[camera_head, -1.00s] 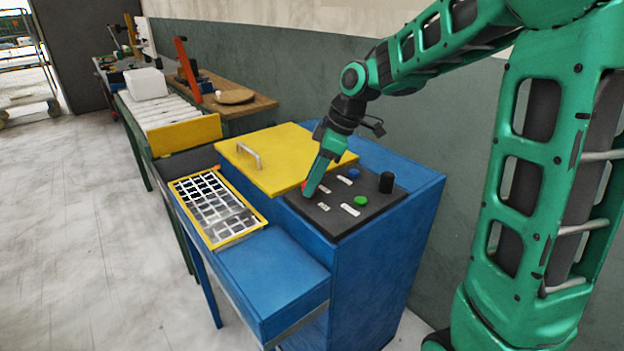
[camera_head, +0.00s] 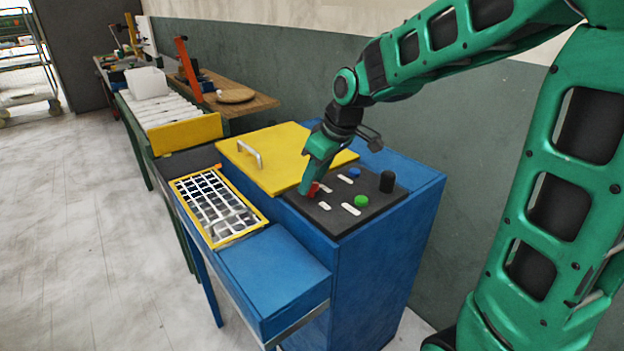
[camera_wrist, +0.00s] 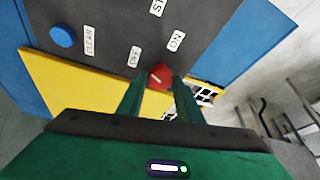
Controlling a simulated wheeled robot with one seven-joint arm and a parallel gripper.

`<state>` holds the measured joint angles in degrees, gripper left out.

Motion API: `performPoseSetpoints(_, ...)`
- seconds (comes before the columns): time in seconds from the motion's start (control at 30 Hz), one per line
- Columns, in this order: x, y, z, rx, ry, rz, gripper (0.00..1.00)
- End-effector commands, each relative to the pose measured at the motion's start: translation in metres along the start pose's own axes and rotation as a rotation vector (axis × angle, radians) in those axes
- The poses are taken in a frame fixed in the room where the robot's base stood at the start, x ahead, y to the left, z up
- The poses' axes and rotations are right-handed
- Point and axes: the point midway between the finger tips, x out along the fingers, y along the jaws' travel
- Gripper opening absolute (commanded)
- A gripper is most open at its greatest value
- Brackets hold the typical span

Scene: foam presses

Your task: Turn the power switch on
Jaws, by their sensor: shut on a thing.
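The red power switch knob (camera_head: 313,189) sits on the dark control panel (camera_head: 335,218) of the blue machine. My gripper (camera_head: 309,186) reaches down over the panel and is shut on this knob. In the wrist view the red knob (camera_wrist: 161,76) shows between the two green fingertips of my gripper (camera_wrist: 159,84). An OFF label (camera_wrist: 135,56) and an ON label (camera_wrist: 176,41) lie on either side of the knob. The knob's exact pointing direction is hard to tell, as the fingers cover part of it.
A green button (camera_head: 361,202), a blue button (camera_head: 354,172) and a black knob (camera_head: 387,182) stand on the same panel. A yellow lid with a handle (camera_head: 250,153) lies beside it. A yellow-framed grid tray (camera_head: 262,222) sits at the front left. A roller conveyor (camera_head: 165,112) runs behind.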

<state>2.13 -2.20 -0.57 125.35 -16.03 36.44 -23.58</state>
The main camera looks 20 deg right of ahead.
Motion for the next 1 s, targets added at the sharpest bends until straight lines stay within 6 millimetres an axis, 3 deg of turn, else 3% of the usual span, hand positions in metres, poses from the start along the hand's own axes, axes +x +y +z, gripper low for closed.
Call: performPoseSetpoints(1.0,-0.0001,-0.0044,-0.0059,0.834,0.009,0.347,0.10)
